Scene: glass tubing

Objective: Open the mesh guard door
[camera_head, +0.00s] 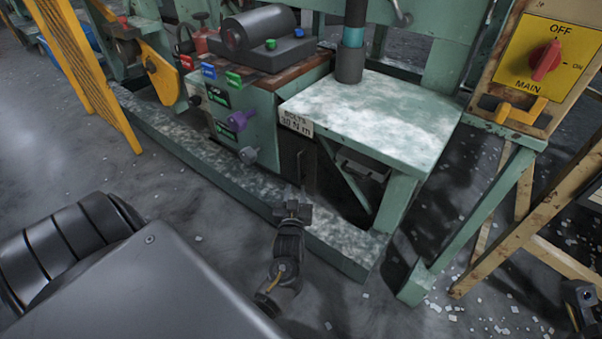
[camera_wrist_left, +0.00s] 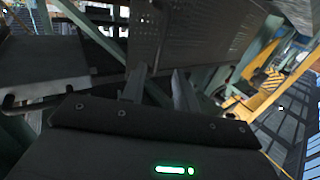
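A grey perforated panel, which looks like the mesh guard door (camera_wrist_left: 190,32), fills the upper middle of the left wrist view. In the head view, a dark panel (camera_head: 288,150) with an upright bar (camera_head: 303,170) stands under the green bench; I cannot make out mesh there. My left gripper (camera_head: 292,207) is just below that bar. Its two fingers (camera_wrist_left: 160,85) stand apart in the left wrist view, with nothing clearly held between them. Whether they touch the door or bar I cannot tell. A dark part at the lower right corner (camera_head: 582,300) may be my right gripper.
The green bench top (camera_head: 375,115) overhangs the panel. A green base rail (camera_head: 190,150) runs along the floor. A yellow mesh post (camera_head: 85,65) and a main switch box (camera_head: 540,65) flank the machine. Floor in front is mostly clear.

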